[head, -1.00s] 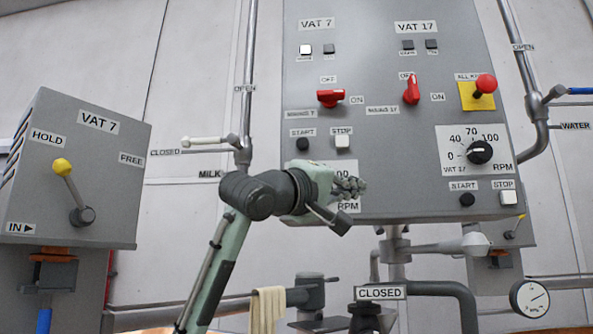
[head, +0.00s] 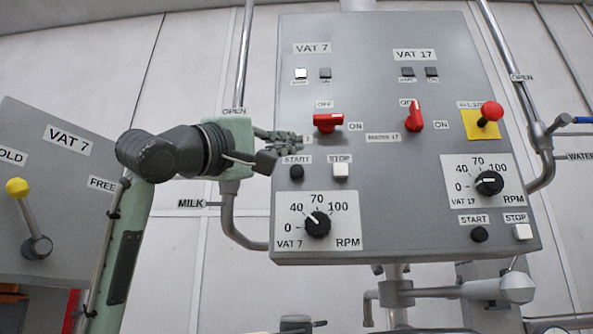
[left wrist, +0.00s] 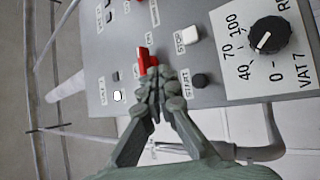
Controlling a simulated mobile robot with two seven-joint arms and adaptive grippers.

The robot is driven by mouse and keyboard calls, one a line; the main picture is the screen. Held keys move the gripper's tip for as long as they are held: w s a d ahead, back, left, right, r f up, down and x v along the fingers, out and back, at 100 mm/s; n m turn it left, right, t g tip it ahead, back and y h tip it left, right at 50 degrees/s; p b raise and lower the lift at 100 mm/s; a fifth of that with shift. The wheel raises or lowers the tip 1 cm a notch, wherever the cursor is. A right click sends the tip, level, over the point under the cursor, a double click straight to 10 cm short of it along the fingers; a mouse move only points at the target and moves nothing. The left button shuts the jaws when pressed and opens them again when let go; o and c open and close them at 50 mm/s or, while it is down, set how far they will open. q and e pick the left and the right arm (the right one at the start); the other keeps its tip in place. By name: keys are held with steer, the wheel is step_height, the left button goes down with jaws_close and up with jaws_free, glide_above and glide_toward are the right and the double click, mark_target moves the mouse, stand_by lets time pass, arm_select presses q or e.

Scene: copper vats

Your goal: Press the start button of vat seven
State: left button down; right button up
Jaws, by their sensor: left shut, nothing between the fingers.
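The black start button of vat 7 (head: 296,172) is on the grey control panel (head: 375,205), under its START label and left of the white stop button (head: 341,170). It also shows in the left wrist view (left wrist: 199,80). My left gripper (head: 297,141) is shut and empty, in front of the panel's left edge. In the head view its fingertips show just above the START label, below the red vat 7 switch (head: 327,123). In the left wrist view the fingertips (left wrist: 163,82) show left of the start button, partly over the red switch. The button is uncovered.
The vat 7 speed dial (head: 317,223) is below the buttons. Vat 17 has its own start button (head: 479,234) and red switch (head: 414,116) on the right. A lever box (head: 70,190) stands at the left.

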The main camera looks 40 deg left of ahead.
mark_target(292, 166)
arm_select(q)
steer(key=shift+w+a+p, duration=0.1)
steer(key=shift+w+a, duration=0.65)
steer(key=shift+w, duration=0.45)
steer(key=shift+w+a+p, duration=0.1)
steer(key=shift+w+a, duration=0.6)
steer(key=shift+w, duration=0.45)
steer(key=shift+w+a+p, duration=0.1)
steer(key=shift+w+a, duration=0.65)
steer(key=shift+w, duration=0.45)
arm_select(e)
steer(key=shift+w+a+f, duration=0.25)
steer(key=shift+w+f, duration=0.2)
steer(key=shift+f, duration=0.05)
steer(key=shift+s+f, duration=0.1)
steer(key=shift+s, duration=0.2)
arm_select(q)
steer(key=shift+w, duration=0.1)
steer(key=shift+w+a, duration=0.25)
